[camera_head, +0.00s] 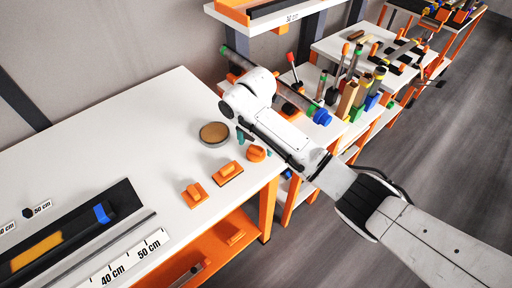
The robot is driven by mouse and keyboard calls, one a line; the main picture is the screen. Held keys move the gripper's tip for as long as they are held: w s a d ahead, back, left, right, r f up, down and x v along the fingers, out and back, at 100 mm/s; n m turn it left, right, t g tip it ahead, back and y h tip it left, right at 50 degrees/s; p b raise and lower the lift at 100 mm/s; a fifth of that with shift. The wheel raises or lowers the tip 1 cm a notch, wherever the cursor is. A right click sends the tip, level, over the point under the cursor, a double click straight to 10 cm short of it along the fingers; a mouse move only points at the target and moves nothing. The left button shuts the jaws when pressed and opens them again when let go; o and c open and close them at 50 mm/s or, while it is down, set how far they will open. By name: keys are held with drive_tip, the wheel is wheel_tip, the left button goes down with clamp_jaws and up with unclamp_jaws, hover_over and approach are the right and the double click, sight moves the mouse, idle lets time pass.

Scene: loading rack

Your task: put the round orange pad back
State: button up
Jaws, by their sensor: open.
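The round orange pad (256,154) sits on the white tabletop (150,130) near its right edge. My gripper (245,138) is over the tabletop, just behind the round pad in the picture. Its teal fingertips are open, and I see nothing between them. They look close to the pad, but I cannot tell whether they touch it. Two square orange pads with raised grips, one nearer the pad (228,173) and one further left (194,195), stand in a row with it.
A shallow round dish with a brown inside (214,134) is left of my gripper. A black tray (60,238) and ruler strip (125,255) lie at the front left. A rack with upright tools (350,95) stands behind my arm. The table's middle is clear.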

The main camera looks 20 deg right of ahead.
sight(256, 147)
wheel_tip(256, 147, up, 10)
drive_tip(key=shift+f, duration=0.15)
drive_tip(key=s+a+f+m, duration=0.1)
drive_tip(key=s+a+f, duration=0.1)
drive_tip(key=s+a+f+m+y, duration=0.1)
drive_tip(key=s+f+m, duration=0.1)
drive_tip(key=s+a+f+m+y, duration=0.1)
drive_tip(key=s+a+f+m, duration=0.1)
drive_tip(key=shift+s+a+f+t, duration=0.25)
drive_tip(key=shift+a+f+t, duration=0.05)
drive_tip(key=shift+a+f, duration=0.1)
drive_tip(key=s+d+f+m, duration=0.3)
drive_tip(key=s+f+m, duration=0.2)
drive_tip(key=s+m, duration=0.45)
drive_tip(key=s+d+f+m, duration=0.3)
drive_tip(key=s+f+m, duration=0.25)
drive_tip(key=s, duration=0.65)
drive_tip(key=s+d+r+m+h, duration=0.1)
drive_tip(key=s+d+m+h, duration=0.1)
drive_tip(key=s+d+m, duration=0.4)
drive_tip(key=s+d, duration=0.1)
drive_tip(key=s, duration=0.3)
drive_tip(key=shift+s+d+r+m, duration=0.15)
drive_tip(key=shift+s+d+m, duration=0.1)
drive_tip(key=shift+d+m, duration=0.15)
